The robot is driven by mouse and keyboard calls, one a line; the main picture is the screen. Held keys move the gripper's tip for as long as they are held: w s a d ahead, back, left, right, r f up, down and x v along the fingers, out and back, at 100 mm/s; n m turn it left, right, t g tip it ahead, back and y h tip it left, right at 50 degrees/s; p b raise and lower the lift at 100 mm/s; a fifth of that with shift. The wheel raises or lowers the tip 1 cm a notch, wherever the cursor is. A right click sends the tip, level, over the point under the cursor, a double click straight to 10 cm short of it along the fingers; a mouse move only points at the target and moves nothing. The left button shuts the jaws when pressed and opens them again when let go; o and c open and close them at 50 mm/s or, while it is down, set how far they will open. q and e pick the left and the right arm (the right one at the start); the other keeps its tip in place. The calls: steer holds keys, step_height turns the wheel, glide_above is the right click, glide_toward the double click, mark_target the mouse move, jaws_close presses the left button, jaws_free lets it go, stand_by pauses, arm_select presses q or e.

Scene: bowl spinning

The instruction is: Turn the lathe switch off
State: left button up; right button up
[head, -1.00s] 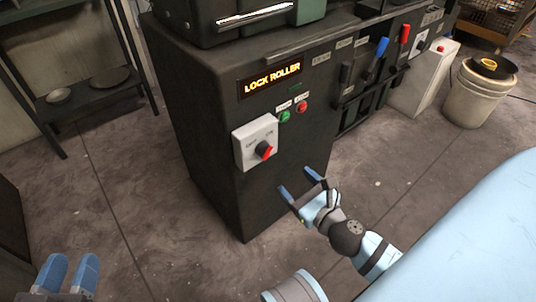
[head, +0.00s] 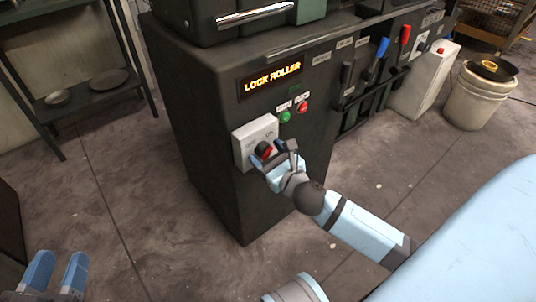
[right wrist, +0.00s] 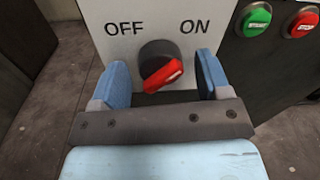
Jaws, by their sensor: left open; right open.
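The lathe switch is a white box (head: 241,149) on the front of the dark cabinet, with a black and red rotary knob (head: 263,149). In the right wrist view the knob (right wrist: 160,66) sits below the words OFF on the left and ON on the right. Its red bar slants up to the right, with a white mark at its right end. My right gripper (head: 267,153) is open, its blue fingers on either side of the knob; in the wrist view (right wrist: 162,72) gaps show at both sides. My left gripper (head: 57,264) is open and empty at the lower left.
A green button (head: 285,117) and a red button (head: 302,107) sit just right of the switch, under a lit LOCK ROLLER sign (head: 271,80). Levers, one of them blue (head: 382,48), stand further right. A bucket (head: 477,98) is at the far right.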

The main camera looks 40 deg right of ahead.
steer(key=c, duration=0.9)
